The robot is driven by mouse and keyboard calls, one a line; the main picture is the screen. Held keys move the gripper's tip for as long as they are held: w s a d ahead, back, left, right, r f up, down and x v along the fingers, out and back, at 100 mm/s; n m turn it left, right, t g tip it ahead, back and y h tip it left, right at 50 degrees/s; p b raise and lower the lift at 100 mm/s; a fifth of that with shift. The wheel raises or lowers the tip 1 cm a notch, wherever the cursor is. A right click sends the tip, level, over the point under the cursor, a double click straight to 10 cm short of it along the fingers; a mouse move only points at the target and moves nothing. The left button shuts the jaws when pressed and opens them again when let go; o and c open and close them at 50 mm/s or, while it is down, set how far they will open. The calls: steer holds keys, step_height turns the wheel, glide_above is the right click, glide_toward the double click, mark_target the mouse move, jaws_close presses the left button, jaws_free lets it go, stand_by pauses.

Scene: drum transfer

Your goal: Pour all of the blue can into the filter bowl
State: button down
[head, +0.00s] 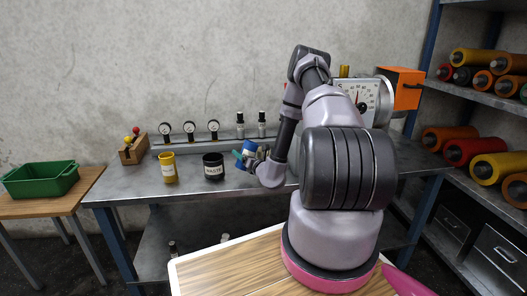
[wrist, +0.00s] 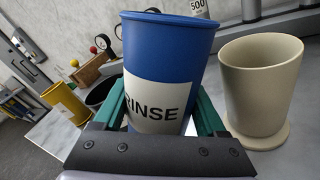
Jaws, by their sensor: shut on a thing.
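The blue can (head: 249,147) is held by my gripper (head: 246,156) above the bench, to the right of the black can. In the wrist view the blue can (wrist: 168,65) carries a white RINSE label and sits between the green fingers of my gripper (wrist: 163,118), which is shut on it. Its contents are not visible. A beige open vessel (wrist: 262,90) with a round foot stands close to the right of the can in the wrist view; it may be the filter bowl, but I cannot tell for sure. My arm may hide it in the head view.
A yellow can (head: 169,168) and a black WASTE can (head: 213,167) stand on the metal bench (head: 130,182). Behind are gauges (head: 190,130), small bottles (head: 262,124) and a dial scale (head: 358,98). A green crate (head: 40,180) is at far left, a roller shelf (head: 480,100) at right.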

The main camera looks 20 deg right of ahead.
mark_target(243, 148)
steer(key=r, duration=0.2)
steer(key=r+m, duration=0.1)
steer(key=shift+w+d+r+m, duration=0.1)
steer(key=shift+d+r+m, duration=0.2)
steer(key=shift+d+r, duration=0.1)
steer(key=shift+r+m+y, duration=0.3)
steer(key=shift+r+m, duration=0.25)
steer(key=shift+m, duration=0.25)
steer(key=shift+a+f+m, duration=0.1)
steer(key=shift+f+m, duration=0.2)
steer(key=shift+f, duration=0.2)
steer(key=shift+a+f+m, duration=0.1)
steer(key=shift+f+m, duration=0.4)
steer(key=shift+r+m+g+y, duration=0.3)
steer(key=shift+r+m+g, duration=0.15)
steer(key=shift+m, duration=0.25)
steer(key=shift+a+f+m, duration=0.1)
steer(key=shift+f+m, duration=0.05)
steer(key=shift+m, duration=0.65)
steer(key=shift+d+r+m+y+p, duration=0.35)
steer(key=shift+r+m, duration=0.25)
steer(key=shift+m, duration=0.2)
steer(key=shift+w+d+r+m, duration=0.1)
steer(key=shift+d+r+m, duration=0.15)
steer(key=shift+r+m, duration=0.45)
stand_by(1.2)
